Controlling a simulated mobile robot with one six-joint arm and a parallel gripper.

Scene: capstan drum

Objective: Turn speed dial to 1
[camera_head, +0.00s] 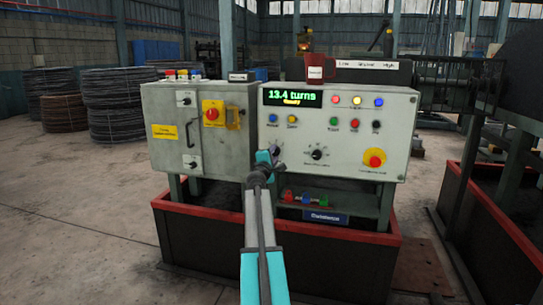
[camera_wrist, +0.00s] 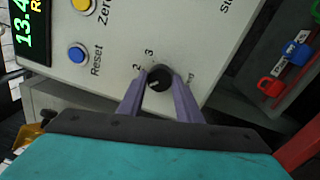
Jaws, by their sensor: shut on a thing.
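The speed dial (camera_wrist: 158,79) is a small black round knob on the grey panel in the wrist view. The numbers 2 and 3 show beside it; no 1 is visible, and the lettering near the right finger is partly hidden. A pale mark on the knob points toward the lower left of the picture, by the left finger. My gripper (camera_wrist: 160,88) has its two purple-grey fingers closed on either side of the knob. In the head view my gripper (camera_head: 272,155) is at the panel's lower left and mostly covers the dial.
The control panel (camera_head: 335,118) has a display (camera_head: 292,97) reading 13.4 turns. A larger black dial (camera_head: 317,154) lies just right of my gripper. A blue button (camera_wrist: 77,54) marked Reset is near the dial. A red-yellow stop button (camera_head: 374,158) is farther right. A shelf with coloured items (camera_head: 307,198) is below.

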